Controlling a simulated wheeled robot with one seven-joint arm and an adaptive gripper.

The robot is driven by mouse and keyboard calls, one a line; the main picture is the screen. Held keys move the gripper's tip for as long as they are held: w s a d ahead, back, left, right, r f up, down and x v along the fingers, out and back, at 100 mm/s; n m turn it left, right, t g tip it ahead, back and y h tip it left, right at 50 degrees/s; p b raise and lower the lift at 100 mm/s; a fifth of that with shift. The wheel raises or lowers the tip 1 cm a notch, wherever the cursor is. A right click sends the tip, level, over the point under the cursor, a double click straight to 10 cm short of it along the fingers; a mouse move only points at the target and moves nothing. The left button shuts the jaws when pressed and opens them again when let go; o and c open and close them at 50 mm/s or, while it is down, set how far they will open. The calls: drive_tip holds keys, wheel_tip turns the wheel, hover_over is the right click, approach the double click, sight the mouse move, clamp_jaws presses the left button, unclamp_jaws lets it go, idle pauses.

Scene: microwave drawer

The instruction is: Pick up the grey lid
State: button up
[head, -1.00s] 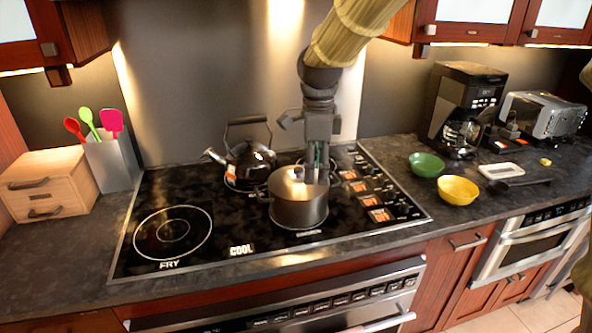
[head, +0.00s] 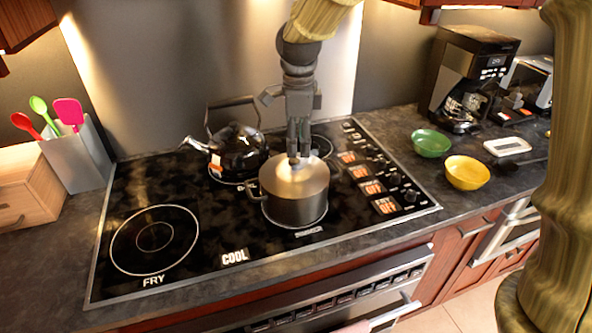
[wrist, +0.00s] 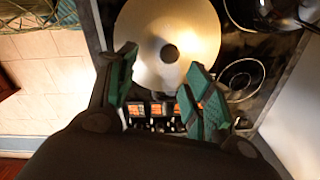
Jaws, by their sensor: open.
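The grey lid (head: 294,174) sits on top of the grey metal pot (head: 296,207) on the front right burner of the cooktop. In the wrist view the lid (wrist: 166,42) is a pale round disc with a dark knob (wrist: 169,53) at its middle. My gripper (head: 297,157) points down over the lid, close to its knob. In the wrist view my gripper (wrist: 160,80) is open, with green finger pads apart and nothing between them; the knob shows just beyond the tips. I cannot tell whether a finger touches the lid.
A dark kettle (head: 237,148) stands on the rear burner, left of the pot. A green bowl (head: 431,143) and a yellow bowl (head: 467,173) are on the right counter, near a coffee maker (head: 466,80). A utensil holder (head: 77,155) stands at left. The cooktop's left front is clear.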

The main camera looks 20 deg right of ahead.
sight(295, 160)
drive_tip(key=w+f, duration=0.2)
drive_tip(key=shift+w+a+f, duration=0.15)
drive_tip(key=shift+w+f, duration=0.15)
drive_tip(key=shift+s+f+p, duration=0.45)
drive_tip(key=shift+f, duration=0.25)
drive_tip(key=shift+s+f+p, duration=0.4)
drive_tip(key=shift+f+p, duration=0.05)
drive_tip(key=shift+f, duration=0.2)
drive_tip(key=shift+w+a+f, duration=0.1)
drive_tip(key=shift+w+f, duration=0.35)
drive_tip(key=shift+f, duration=0.4)
drive_tip(key=shift+w+f, duration=0.1)
drive_tip(key=shift+f, duration=0.1)
drive_tip(key=shift+s+r, duration=0.25)
drive_tip(key=shift+s, duration=0.1)
drive_tip(key=shift+c, duration=1)
drive_tip(key=shift+w+f, duration=0.15)
drive_tip(key=shift+w, duration=0.05)
drive_tip(key=c, duration=0.6)
clamp_jaws()
drive_tip(key=shift+s, duration=0.1)
